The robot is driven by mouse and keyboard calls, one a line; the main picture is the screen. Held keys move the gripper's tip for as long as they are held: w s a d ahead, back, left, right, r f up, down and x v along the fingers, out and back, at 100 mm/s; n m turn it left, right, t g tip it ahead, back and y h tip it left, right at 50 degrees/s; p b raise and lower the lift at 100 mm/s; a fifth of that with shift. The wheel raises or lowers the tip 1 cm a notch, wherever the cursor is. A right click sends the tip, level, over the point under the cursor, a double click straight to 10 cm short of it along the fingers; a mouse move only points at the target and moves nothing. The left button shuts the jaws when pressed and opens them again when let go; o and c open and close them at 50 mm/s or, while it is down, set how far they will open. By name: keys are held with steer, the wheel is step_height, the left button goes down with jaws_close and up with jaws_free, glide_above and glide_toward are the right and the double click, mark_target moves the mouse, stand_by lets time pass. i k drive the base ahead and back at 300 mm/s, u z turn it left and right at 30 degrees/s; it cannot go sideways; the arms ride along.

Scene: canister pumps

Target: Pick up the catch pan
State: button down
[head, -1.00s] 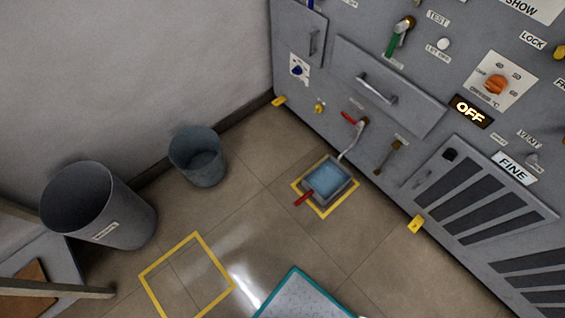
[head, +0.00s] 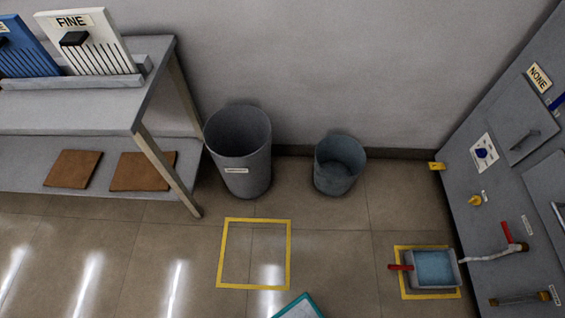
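The catch pan (head: 410,282) is a small grey square pan with blue liquid in it and a red handle (head: 400,267) pointing left. It sits on the floor inside a yellow taped square (head: 403,292) at the lower right of the head view. A pale spout or hose with a red-levered valve (head: 508,236) runs from the grey cabinet to the pan's right side. My gripper is not in view.
A tall grey bin (head: 240,160) and a smaller bucket (head: 339,165) stand by the back wall. A workbench (head: 150,100) with filter panels is at left. An empty yellow square (head: 223,255) and a teal-edged mat (head: 300,306) lie on the floor. The cabinet (head: 500,190) bounds the right.

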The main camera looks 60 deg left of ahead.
mark_target(426, 267)
steer(key=u, duration=1.7)
steer(key=i, duration=0.15)
steer(key=z, duration=2.95)
steer(key=k, duration=0.65)
steer(key=u, duration=0.7)
steer(key=i, duration=0.5)
